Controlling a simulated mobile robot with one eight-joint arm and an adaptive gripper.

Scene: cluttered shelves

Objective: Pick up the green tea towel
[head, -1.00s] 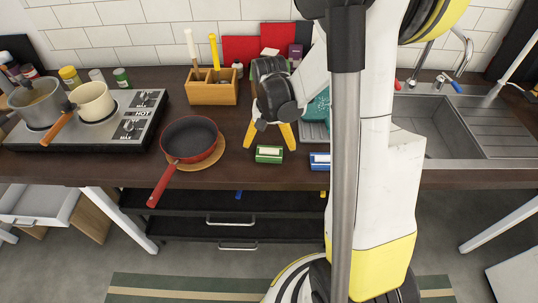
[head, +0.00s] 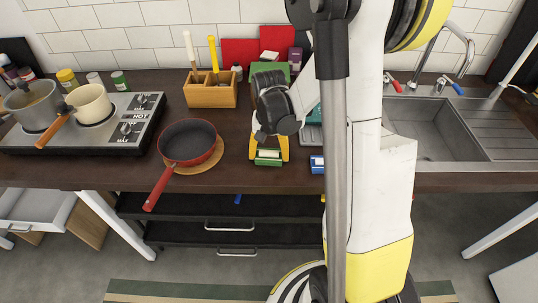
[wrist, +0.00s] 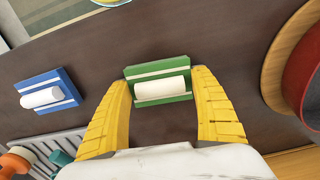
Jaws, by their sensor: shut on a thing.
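The green tea towel (head: 268,161) is a small flat green piece with a white stripe and a white roll on top. It is near the front edge of the dark counter. In the wrist view the towel (wrist: 161,75) is between my yellow fingertips. My gripper (head: 268,154) is shut on it, one finger at each end. In the wrist view my gripper (wrist: 164,84) reaches down over the counter. I cannot tell whether the towel is lifted off the counter.
A similar blue piece (head: 317,164) lies just right of the towel. A red frying pan (head: 188,143) on a round board is at left, its handle past the counter edge. A wooden utensil box (head: 210,94) stands behind, and the sink (head: 430,128) is at right.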

